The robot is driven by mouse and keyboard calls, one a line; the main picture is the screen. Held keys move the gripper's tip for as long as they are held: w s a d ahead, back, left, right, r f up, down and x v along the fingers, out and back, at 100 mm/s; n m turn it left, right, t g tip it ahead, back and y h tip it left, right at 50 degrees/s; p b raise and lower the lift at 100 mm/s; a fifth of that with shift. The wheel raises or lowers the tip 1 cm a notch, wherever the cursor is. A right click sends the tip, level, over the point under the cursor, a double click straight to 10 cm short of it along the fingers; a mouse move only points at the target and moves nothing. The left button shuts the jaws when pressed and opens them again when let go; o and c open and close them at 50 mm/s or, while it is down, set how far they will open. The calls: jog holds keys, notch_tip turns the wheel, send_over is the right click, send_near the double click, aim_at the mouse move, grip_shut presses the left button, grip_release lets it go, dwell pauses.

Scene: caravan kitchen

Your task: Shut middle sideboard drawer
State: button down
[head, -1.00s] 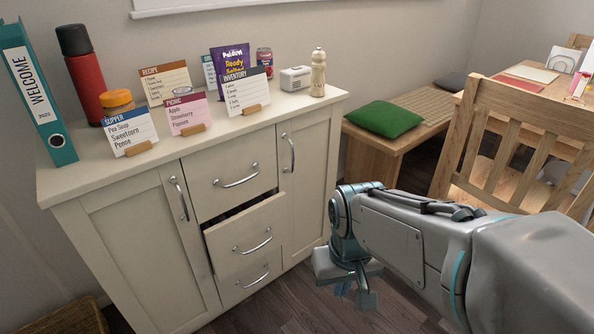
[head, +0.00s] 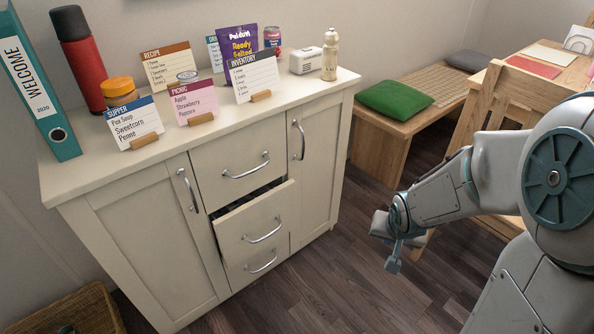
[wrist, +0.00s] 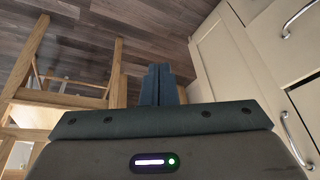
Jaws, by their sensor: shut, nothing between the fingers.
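The cream sideboard (head: 135,232) stands at the left in the head view. Its middle drawer (head: 258,229) is pulled part way out, with a dark gap along its top edge. The drawer has a silver bar handle (head: 263,232). The top drawer (head: 240,163) and the bottom drawer (head: 258,265) look shut. My gripper (head: 392,264) is to the right of the sideboard, pointing down over the floor, apart from the drawer. In the wrist view its fingers (wrist: 158,85) are together and empty, with the sideboard front at the right.
A binder, red flask, cards and jars stand on the sideboard top (head: 205,130). A bench with a green cushion (head: 397,99) is behind, right of the sideboard. A wooden chair (head: 500,95) and table are at the right. A wicker basket (head: 85,308) is at lower left. Floor before the drawers is clear.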

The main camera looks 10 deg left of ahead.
jog(key=w+a+f+t+y+p, duration=0.1)
jog(key=w+a+f+y, duration=0.1)
jog(key=w+a+f, duration=0.15)
jog(key=m+t+y+p, duration=0.3)
jog(key=m+t+y, duration=0.1)
jog(key=m+y, duration=0.4)
send_near(281, 190)
jog(key=shift+n+y, duration=0.5)
jog(key=shift+n, duration=0.3)
jog(key=b+x, duration=0.2)
jog(key=f+b+x, duration=0.1)
jog(key=x, duration=0.2)
jog(key=shift+w+f+b, duration=0.15)
jog(key=shift+w+b, duration=0.05)
jog(key=shift+b, duration=0.15)
jog(key=shift+w+a, duration=0.3)
